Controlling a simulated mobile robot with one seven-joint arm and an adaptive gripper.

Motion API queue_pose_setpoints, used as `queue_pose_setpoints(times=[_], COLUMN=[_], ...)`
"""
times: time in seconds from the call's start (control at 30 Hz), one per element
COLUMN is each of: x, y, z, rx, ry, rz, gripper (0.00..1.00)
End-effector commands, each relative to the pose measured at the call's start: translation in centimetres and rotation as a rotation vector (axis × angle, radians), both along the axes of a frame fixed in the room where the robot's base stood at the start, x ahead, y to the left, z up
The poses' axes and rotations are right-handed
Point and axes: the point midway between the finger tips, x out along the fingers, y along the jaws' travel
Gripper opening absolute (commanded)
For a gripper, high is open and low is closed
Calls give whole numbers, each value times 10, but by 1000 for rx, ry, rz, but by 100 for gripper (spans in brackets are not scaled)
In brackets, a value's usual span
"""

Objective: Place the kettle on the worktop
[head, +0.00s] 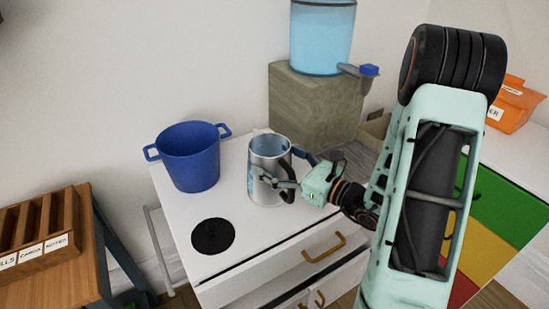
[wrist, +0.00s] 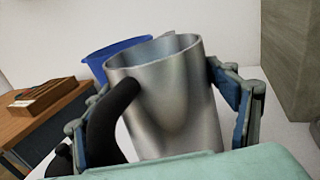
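The kettle (head: 268,178) is a silver metal cylinder with an open top and a black handle on its right side. In the head view it looks upright, over the white worktop (head: 238,207); whether its base touches the surface is hard to tell. My gripper (head: 287,168) reaches in from the right, with a finger on either side of the kettle body. In the wrist view the kettle (wrist: 172,105) fills the space between the fingers, which look closed against its sides. The handle partly covers the left finger.
A blue two-handled pot (head: 190,160) stands to the left of the kettle. A black round plate (head: 212,236) lies in front. A stone block (head: 310,105) bearing a water dispenser (head: 321,38) stands behind on the right. A wooden rack (head: 40,232) is far left.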

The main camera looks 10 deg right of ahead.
Motion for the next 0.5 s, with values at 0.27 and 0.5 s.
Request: queue_pose_setpoints(times=[0.27,0.5], x=[0,0], y=[0,0], z=[-1,2], rx=[-1,-1], ry=[1,1], rz=[0,0], gripper=[97,97])
